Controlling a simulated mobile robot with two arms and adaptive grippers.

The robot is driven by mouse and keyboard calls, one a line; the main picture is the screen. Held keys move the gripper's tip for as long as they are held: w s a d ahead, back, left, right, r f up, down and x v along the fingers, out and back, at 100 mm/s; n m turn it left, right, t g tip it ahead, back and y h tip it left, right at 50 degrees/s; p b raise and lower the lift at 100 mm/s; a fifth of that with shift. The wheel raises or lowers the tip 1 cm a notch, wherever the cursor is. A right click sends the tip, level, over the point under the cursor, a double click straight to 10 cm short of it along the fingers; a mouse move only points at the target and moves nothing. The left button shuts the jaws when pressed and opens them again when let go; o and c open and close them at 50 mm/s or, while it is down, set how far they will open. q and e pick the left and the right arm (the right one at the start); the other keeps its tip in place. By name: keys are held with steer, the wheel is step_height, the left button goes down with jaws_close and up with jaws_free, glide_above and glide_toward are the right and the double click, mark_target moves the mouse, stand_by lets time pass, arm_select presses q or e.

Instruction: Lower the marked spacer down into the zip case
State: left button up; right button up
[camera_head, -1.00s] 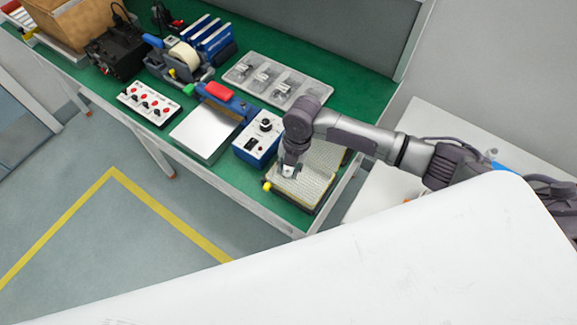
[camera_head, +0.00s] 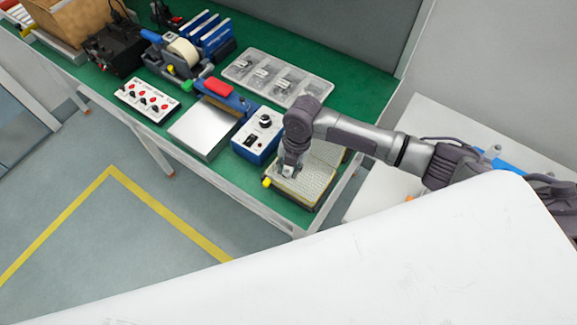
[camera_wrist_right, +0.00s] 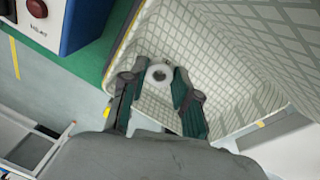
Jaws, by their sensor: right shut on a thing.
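The zip case (camera_head: 318,180) lies open at the near right end of the green bench. Its pale grid-patterned lining (camera_wrist_right: 225,45) fills much of the right wrist view. My right gripper (camera_head: 288,172) is over the left part of the case, pointing down. In the right wrist view its dark green fingers (camera_wrist_right: 157,84) are shut on the spacer (camera_wrist_right: 159,75), a small white ring with a dark hole. The lining is behind the ring. I cannot tell whether the ring touches it. Any mark on the spacer is not clear. My left gripper is not in view.
A blue box with a black knob (camera_head: 258,138) stands close left of the case; it also shows in the right wrist view (camera_wrist_right: 78,22). A clear compartment tray (camera_head: 278,77) lies behind. A silver plate (camera_head: 204,130) is farther left. The bench's front edge is close.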

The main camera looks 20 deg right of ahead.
steer(key=shift+f, duration=0.15)
steer(key=o, duration=1)
steer(key=shift+c, duration=0.2)
steer(key=shift+r, duration=0.45)
step_height(320, 180, up, 11)
steer(key=d, duration=0.2)
steer(key=shift+p, duration=0.4)
